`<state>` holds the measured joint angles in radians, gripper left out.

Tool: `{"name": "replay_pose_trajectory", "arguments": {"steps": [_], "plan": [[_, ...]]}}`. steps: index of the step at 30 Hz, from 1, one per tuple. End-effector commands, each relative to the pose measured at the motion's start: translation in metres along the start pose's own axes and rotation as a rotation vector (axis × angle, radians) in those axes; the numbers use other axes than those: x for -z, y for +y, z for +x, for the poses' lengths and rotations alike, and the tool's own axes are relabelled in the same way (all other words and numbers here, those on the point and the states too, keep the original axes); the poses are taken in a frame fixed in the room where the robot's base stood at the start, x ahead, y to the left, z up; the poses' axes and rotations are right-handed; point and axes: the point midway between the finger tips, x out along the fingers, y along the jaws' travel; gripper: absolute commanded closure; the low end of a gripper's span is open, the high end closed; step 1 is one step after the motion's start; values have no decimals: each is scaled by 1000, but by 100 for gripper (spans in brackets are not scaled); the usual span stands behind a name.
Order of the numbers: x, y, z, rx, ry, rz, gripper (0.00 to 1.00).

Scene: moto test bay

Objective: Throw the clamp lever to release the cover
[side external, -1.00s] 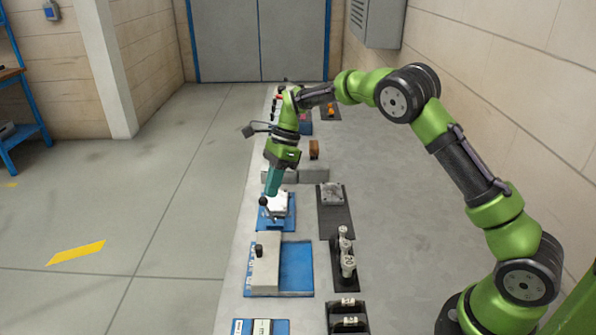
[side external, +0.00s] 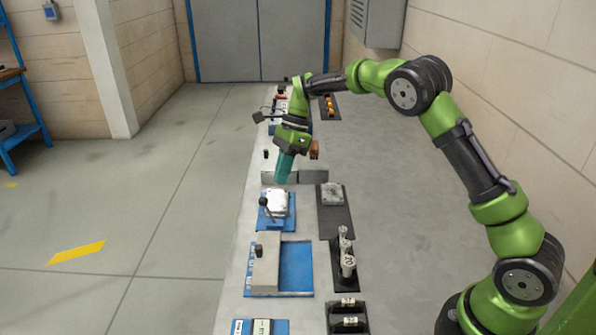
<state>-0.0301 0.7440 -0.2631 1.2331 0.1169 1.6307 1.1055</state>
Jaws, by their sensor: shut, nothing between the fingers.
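The clamp lever (side external: 265,206) is a dark rod with a round black knob, at the left side of a white cover (side external: 277,202). The cover sits on a blue base plate (side external: 288,222) near the left edge of the bench. The lever stands up, leaning left. My gripper (side external: 282,181) has teal fingers pointing down. It is shut and empty, just beyond and above the cover, apart from the lever. The fingertips are small here, and whether they touch the grey block behind them cannot be told.
A grey box with a black knob (side external: 265,270) stands on a blue plate nearer the camera. Metal cylinders (side external: 347,262) stand on a black plate to the right. A grey block (side external: 313,177) lies behind the cover. The bench's right side (side external: 400,240) is clear.

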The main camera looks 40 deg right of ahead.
Motion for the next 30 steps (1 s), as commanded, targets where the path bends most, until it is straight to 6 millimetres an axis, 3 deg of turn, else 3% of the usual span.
{"name": "replay_pose_trajectory", "arguments": {"steps": [1,9,13,18,30], "plan": [[9,-1,-10,4,-2,5,100],[5,-2,-72,4,-2,0,100],[5,-2,-92,3,-1,0,100],[4,-2,-106,1,-1,-1,100],[4,-1,-108,0,-1,-5,100]]}}
